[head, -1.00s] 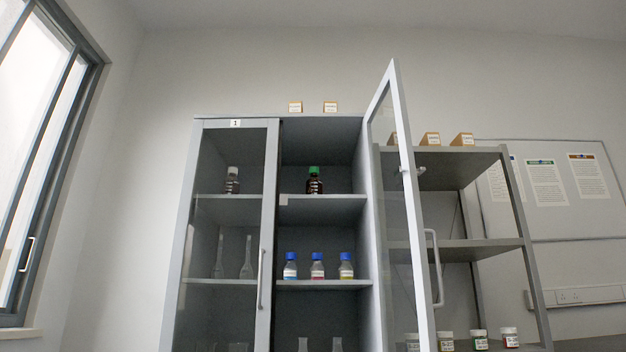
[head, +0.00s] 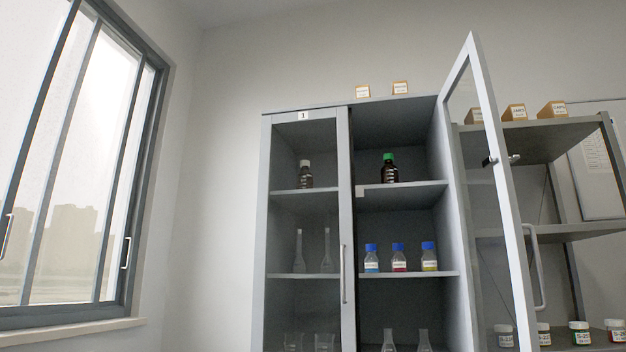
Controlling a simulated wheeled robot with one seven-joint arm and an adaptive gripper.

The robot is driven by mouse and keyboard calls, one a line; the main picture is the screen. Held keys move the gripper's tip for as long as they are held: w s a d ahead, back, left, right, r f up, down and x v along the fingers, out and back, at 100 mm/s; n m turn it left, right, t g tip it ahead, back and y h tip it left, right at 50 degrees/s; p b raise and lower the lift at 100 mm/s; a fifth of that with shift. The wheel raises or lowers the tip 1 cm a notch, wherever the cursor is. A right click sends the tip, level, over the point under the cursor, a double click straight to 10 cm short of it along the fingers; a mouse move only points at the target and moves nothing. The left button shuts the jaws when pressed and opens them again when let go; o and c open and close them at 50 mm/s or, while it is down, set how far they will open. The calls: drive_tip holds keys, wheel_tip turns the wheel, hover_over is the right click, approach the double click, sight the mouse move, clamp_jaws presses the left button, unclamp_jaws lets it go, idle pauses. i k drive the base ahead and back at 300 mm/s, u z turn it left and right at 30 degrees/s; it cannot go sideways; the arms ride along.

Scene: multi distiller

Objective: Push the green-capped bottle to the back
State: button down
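The green-capped bottle (head: 389,168) is dark brown and stands upright on the upper shelf (head: 405,191) of the cabinet's right compartment. It is a little left of the shelf's middle, with bare shelf to its right. How far it stands from the shelf's front edge is hard to tell from this low angle. The cabinet's right glass door (head: 490,160) is swung open to the right, so nothing covers the bottle. My gripper is not in view.
Several glass flasks and three blue-capped bottles (head: 398,258) stand on lower shelves. The left glass door (head: 308,230) is shut. An open metal rack (head: 550,230) with labelled jars and boxes stands to the right. A window (head: 80,170) is on the left wall.

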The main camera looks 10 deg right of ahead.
sight(389, 172)
drive_tip(key=u, duration=0.7)
drive_tip(key=i, duration=1.4)
drive_tip(key=z, duration=1.6)
